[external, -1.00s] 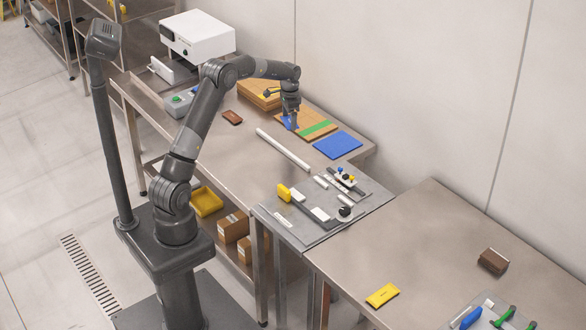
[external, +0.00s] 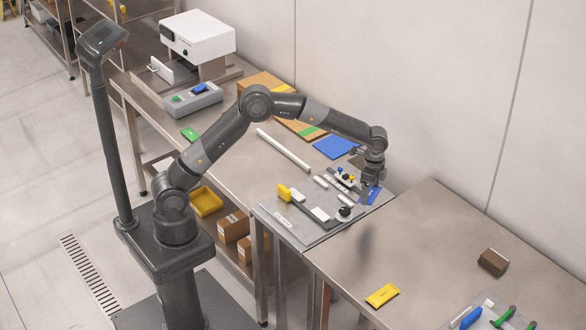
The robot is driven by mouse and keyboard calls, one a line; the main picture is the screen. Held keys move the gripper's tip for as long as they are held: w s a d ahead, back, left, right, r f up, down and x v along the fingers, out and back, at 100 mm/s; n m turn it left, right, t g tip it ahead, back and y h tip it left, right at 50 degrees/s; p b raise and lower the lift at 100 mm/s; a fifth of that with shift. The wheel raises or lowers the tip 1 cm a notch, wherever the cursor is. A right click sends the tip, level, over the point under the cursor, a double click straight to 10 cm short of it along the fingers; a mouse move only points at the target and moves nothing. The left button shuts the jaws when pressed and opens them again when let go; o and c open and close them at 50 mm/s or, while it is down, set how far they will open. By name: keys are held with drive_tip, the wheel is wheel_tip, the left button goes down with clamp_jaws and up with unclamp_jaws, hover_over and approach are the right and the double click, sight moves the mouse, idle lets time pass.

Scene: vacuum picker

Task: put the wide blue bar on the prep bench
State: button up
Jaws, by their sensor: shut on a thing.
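My gripper (external: 371,186) is shut on a blue bar (external: 374,196), which I take for the wide blue bar. It holds the bar at the right end of the grey fixture plate (external: 325,232), near the wall. The gripper hides part of the bar, and I cannot tell whether the bar touches the plate. A long steel bench (external: 232,158) runs along the wall to the left. A second steel bench (external: 440,240) stands to the right. The view does not show which is called the prep bench.
The plate carries a yellow block (external: 284,192), white pieces and black clamps. A blue sheet (external: 336,146) and a white rod (external: 284,150) lie on the left bench. The right bench has a yellow piece (external: 382,295), a brown block (external: 493,261) and free room between.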

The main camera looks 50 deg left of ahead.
drive_tip(key=s+d+m, duration=0.5)
drive_tip(key=s+d, duration=1.4)
drive_tip(key=d, duration=0.2)
hover_over(387, 255)
wheel_tip(387, 255, down, 6)
drive_tip(key=shift+r, duration=0.15)
drive_tip(key=shift+w+f, duration=0.1)
drive_tip(key=shift+f, duration=1.9)
drive_tip(key=shift+f, duration=0.1)
drive_tip(key=o, duration=0.8)
wheel_tip(387, 255, up, 12)
drive_tip(key=shift+r, duration=0.2)
